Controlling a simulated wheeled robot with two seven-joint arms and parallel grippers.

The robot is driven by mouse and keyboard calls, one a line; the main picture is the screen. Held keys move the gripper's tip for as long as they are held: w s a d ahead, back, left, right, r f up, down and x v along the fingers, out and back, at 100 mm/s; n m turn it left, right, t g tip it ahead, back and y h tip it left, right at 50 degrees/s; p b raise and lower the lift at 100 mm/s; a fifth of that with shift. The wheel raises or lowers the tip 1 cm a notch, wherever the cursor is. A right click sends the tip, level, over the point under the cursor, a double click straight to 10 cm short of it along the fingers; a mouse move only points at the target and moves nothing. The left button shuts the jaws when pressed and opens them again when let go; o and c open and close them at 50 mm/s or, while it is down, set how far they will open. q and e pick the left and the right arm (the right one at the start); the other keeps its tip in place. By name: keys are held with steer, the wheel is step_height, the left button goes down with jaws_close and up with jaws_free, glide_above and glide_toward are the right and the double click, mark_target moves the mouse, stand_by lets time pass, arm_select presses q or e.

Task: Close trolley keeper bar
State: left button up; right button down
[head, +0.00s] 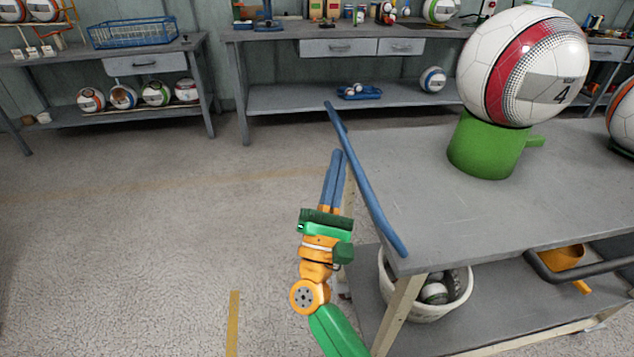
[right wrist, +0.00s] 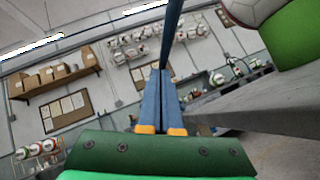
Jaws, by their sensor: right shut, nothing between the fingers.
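The blue keeper bar (head: 366,182) runs along the left edge of the grey trolley (head: 430,210), slanting from far left to near right. It also shows in the right wrist view (right wrist: 173,35) as a dark blue bar rising beyond the fingertips. My right gripper (head: 337,153) is just left of the bar, its blue fingers shut together and empty, pointing away from me. In the right wrist view the fingertips (right wrist: 160,73) appear close to the bar; I cannot tell whether they touch it. My left gripper is not in view.
A large white and red ball (head: 523,68) rests on a green stand (head: 485,147) on the trolley top. A white basket of balls (head: 402,304) and an orange item (head: 562,258) are on its lower shelf. Workbenches (head: 275,104) line the back wall. The floor to the left is clear.

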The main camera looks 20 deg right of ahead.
steer(key=shift+s+d+r+b, duration=0.25)
steer(key=shift+d+r, duration=0.15)
steer(key=shift+d, duration=0.2)
steer(key=shift+s+d+r+b, duration=0.1)
steer(key=shift+d+r+b, duration=0.2)
steer(key=shift+d, duration=0.3)
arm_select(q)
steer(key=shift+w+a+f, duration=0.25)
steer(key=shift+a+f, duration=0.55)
arm_select(e)
steer(key=shift+s+d+r, duration=0.15)
steer(key=shift+d+r, duration=0.25)
steer(key=shift+d, duration=0.1)
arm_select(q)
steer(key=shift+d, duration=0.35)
